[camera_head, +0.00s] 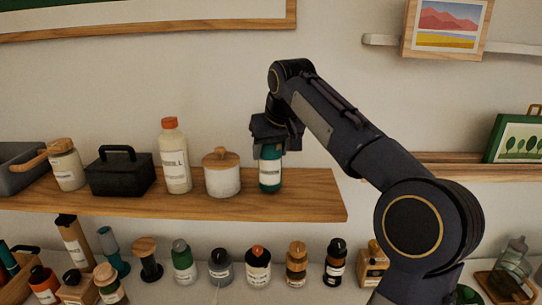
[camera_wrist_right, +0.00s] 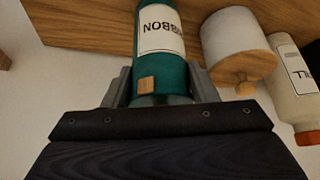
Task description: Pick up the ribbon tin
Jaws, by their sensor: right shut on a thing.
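The ribbon tin is a teal cylinder (camera_head: 270,172) with a white label, near the right end of the wooden wall shelf (camera_head: 310,184). The tin is upright. Its base is at or very near the shelf top; I cannot tell whether it touches. My left gripper is not in view.
A white jar with a wooden lid (camera_head: 222,180) stands close left of the tin. Further left are a white bottle with an orange cap (camera_head: 174,160) and a black box (camera_head: 121,175). Several bottles stand on the surface below. The shelf's right end is clear.

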